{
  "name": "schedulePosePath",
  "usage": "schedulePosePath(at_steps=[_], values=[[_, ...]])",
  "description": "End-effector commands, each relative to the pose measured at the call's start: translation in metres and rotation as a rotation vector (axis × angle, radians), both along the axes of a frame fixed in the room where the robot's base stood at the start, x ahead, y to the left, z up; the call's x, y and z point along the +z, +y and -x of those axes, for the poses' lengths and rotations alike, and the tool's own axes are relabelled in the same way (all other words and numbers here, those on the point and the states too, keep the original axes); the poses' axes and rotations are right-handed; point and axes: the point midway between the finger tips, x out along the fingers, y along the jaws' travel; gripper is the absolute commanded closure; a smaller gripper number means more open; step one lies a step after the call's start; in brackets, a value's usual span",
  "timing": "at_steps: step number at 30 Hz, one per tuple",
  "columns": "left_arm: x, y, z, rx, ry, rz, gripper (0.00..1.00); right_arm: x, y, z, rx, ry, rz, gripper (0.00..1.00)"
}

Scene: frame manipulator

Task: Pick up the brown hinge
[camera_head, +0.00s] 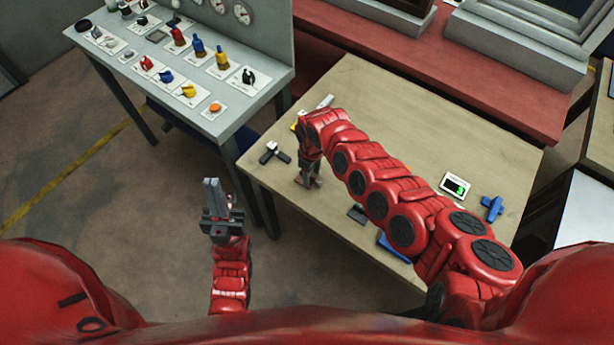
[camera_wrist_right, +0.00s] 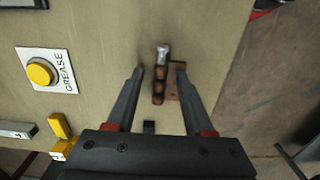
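The brown hinge (camera_wrist_right: 159,88) lies on the wooden table near its edge. It shows in the right wrist view as a narrow brown piece with a silvery end and a flat brown leaf beside it. My right gripper (camera_wrist_right: 159,70) is open over it, with one finger on each side; I cannot tell whether the right finger touches it. In the head view my right gripper (camera_head: 309,184) points down at the table's left part and mostly hides the hinge. My left gripper (camera_head: 212,181) is empty, its fingers together, over the floor left of the table.
A yellow grease button (camera_wrist_right: 40,73) on a white plate is left of the hinge. A black-and-grey part (camera_head: 274,152) lies at the table's left corner. A display (camera_head: 455,187) and a blue part (camera_head: 492,207) lie at the right. A grey bench (camera_head: 140,75) with several tools stands behind left.

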Motion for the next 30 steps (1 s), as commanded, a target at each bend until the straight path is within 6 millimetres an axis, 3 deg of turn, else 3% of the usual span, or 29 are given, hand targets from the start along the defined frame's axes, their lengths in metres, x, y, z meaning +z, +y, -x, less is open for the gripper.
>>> schedulePosePath(at_steps=[1, 8, 23, 30], values=[[0.000, 0.000, 0.000, 0.000, 0.000, 0.000, 1.00, 0.000, 0.000, 0.000, 0.000, 0.000, 0.000, 0.59], [0.000, 0.000, 0.000, 0.000, 0.000, 0.000, 1.00, 0.000, 0.000, 0.000, 0.000, 0.000, 0.000, 1.00], [0.000, 0.000, 0.000, 0.000, 0.000, 0.000, 1.00, 0.002, 0.001, -0.001, 0.000, -0.001, -0.001, 1.00], [-0.001, 0.000, 0.000, 0.000, 0.000, 0.000, 1.00, 0.015, 0.007, -0.006, 0.002, -0.003, -0.001, 1.00]])
